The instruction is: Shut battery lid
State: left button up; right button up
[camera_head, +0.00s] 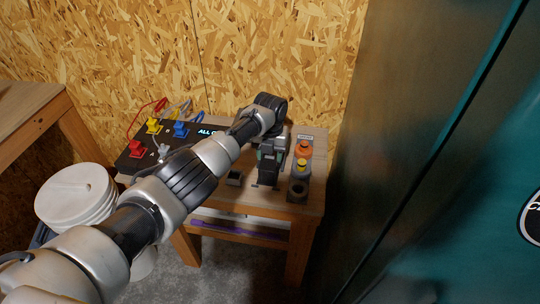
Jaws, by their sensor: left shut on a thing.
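My left arm reaches in from the lower left across the bench. My left gripper (267,182) points down at the front middle of the bench top. It is shut on a dark thing, mostly hidden by the gripper and too small to identify. I cannot tell whether this is the battery lid. A small dark box (235,178) with a light rim lies on the bench just left of the gripper, apart from it. My right gripper is not in view.
Right of the gripper, a grey holder (298,188) carries an orange piece (303,149) and a yellow piece. A dark panel with red (137,149), yellow and blue blocks and cables lies at the left. A white bucket (75,195) stands left of the bench.

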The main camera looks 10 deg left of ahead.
pick_arm(q)
jog(key=o, duration=0.6)
jog(key=shift+f, duration=0.1)
jog(key=shift+c, duration=0.2)
notch_tip(320, 180, up, 11)
jog(key=b, duration=0.1)
jog(key=shift+f, duration=0.2)
